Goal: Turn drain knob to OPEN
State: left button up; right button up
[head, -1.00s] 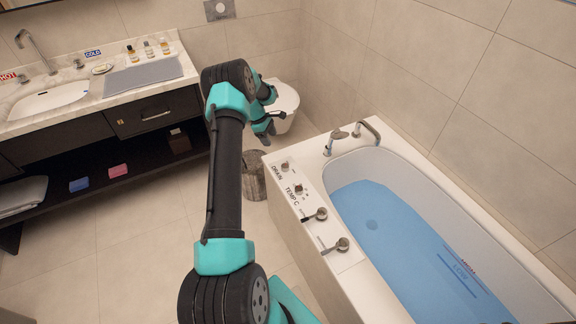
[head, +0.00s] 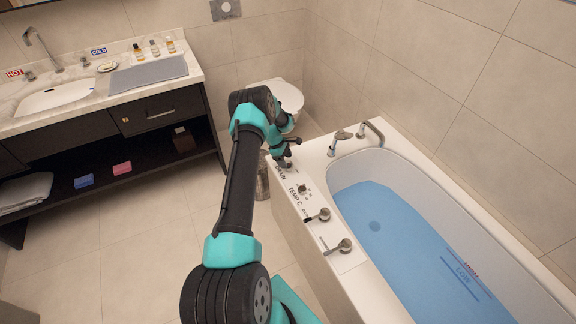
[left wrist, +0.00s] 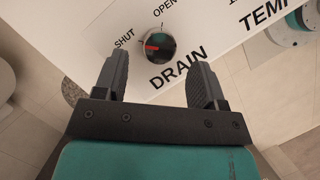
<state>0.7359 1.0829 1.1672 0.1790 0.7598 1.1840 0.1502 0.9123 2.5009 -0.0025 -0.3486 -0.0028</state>
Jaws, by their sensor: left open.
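The drain knob (left wrist: 160,47) is a round metal knob with a red pointer on the tub's white deck. In the left wrist view the pointer aims left, toward the SHUT label and away from OPEN. My left gripper (left wrist: 157,72) is open, with one finger to each side just below the knob and nothing between them. In the head view my left gripper (head: 284,162) is over the deck's far corner, where it hides the knob. My right gripper is not in view.
The tub (head: 420,230) holds blue water. A temperature knob (head: 302,189) and two lever handles (head: 322,214) sit nearer along the deck. A tap and hand shower (head: 340,136) stand at the tub's far end. A toilet (head: 285,95) is behind.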

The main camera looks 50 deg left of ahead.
aim_at(289, 166)
pick_arm(q)
jog(key=shift+x, duration=1.9)
jog(key=shift+c, duration=0.3)
jog(key=c, duration=0.8)
